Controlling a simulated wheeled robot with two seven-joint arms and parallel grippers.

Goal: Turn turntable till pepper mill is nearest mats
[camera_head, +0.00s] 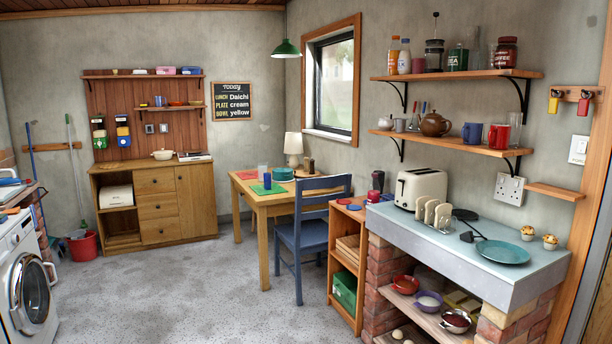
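The wooden table (262,200) stands by the window with a green mat (268,188) and a red-orange mat (246,175) on its left part. A small brown upright item (311,166), perhaps the pepper mill, stands at the table's back right beside the lamp. It seems to be on a low brown round base, perhaps the turntable (302,174), but it is too small to be certain. Neither of my grippers is in view.
A blue chair (312,225) stands at the table's right front side. A white lamp (293,146), teal dishes (282,173) and a blue cup (267,181) are on the table. The brick counter (440,235) stands at right. Grey floor (175,290) is clear at left.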

